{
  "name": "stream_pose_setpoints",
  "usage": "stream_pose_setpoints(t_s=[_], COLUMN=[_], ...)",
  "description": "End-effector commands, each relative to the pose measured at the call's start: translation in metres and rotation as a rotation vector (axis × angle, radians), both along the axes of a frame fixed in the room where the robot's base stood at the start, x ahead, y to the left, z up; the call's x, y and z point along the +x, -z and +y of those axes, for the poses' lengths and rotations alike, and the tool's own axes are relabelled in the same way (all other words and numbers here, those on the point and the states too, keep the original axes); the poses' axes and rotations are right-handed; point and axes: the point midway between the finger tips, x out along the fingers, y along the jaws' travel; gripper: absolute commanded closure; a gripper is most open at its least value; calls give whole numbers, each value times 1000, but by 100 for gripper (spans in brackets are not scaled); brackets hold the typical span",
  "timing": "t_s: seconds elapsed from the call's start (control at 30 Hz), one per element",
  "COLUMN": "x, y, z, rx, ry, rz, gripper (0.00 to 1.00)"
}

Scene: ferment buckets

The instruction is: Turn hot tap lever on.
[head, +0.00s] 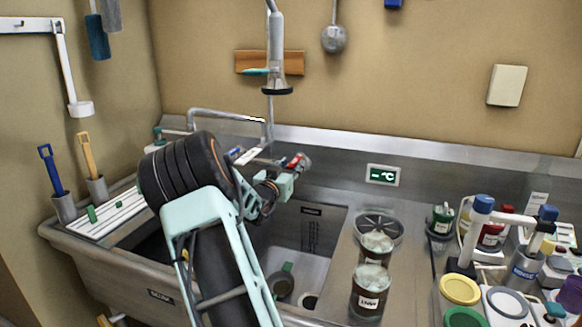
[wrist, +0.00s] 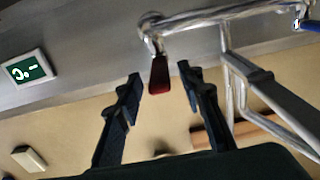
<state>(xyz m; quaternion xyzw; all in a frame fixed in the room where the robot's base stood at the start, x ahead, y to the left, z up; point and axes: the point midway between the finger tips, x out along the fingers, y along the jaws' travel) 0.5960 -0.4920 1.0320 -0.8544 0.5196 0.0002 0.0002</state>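The red hot tap lever (wrist: 159,76) hangs from the chrome tap body (wrist: 153,28) in the wrist view. In the head view, the red part of the tap (head: 297,161) shows above the sink's back edge, close to the end of my arm. My gripper (wrist: 159,82) is open, with one dark finger on each side of the lever's tip. I see a gap between the lever and each finger; I cannot tell how deep the lever sits between them. A blue cold lever (head: 237,153) is to the left on the same tap; it also shows in the wrist view (wrist: 309,25).
The chrome spout (head: 225,114) and hanging spray head (head: 277,88) are close to my arm. The steel sink (head: 310,235) lies below. Two foam-topped jars (head: 371,292) stand to its right, with a crowded group of bottles (head: 525,265) farther right. A green display (head: 383,175) is at the back wall.

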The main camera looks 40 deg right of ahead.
Motion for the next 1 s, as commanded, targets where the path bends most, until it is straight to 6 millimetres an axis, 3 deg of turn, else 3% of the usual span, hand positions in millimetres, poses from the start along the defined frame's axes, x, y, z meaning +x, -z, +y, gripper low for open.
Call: stream_pose_setpoints(t_s=[0.1, 0.4, 1.0], x=[0, 0, -4], y=[0, 0, 3], z=[0, 0, -2], rx=[0, -1, -1], ry=[0, 0, -35], rz=[0, 0, -2], gripper=[67, 100, 100])
